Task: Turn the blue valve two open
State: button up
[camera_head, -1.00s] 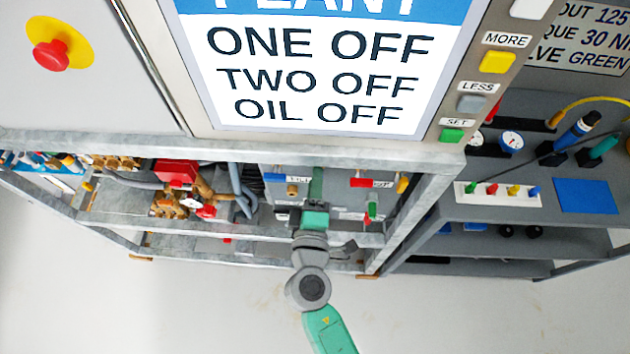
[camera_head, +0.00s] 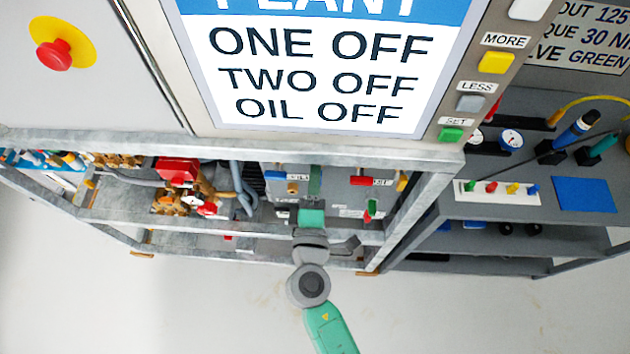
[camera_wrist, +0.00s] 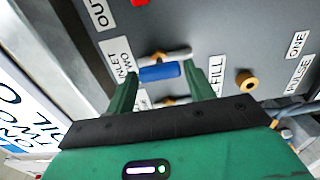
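The blue valve handle (camera_wrist: 160,73) shows in the wrist view, beside a label reading INLET TWO (camera_wrist: 121,63). It lies across the picture in front of a pale metal fitting (camera_wrist: 172,56) on the grey panel. My gripper (camera_wrist: 163,72) is open. Its two green fingers stand on either side of the blue handle, one near each end. I cannot tell whether either finger touches it.
A brass knob (camera_wrist: 246,80) and a FILL label (camera_wrist: 216,76) are right of the fingers in the wrist view. A red handle (camera_head: 362,181) is on the same panel. The screen (camera_head: 320,75) reads ONE OFF, TWO OFF, OIL OFF. A frame rail (camera_head: 330,155) runs above the panel.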

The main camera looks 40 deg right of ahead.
jog(key=shift+o, duration=0.9)
jog(key=shift+a, duration=0.1)
jog(key=v, duration=0.7)
jog(key=shift+s+a, duration=0.2)
jog(key=shift+s, duration=0.1)
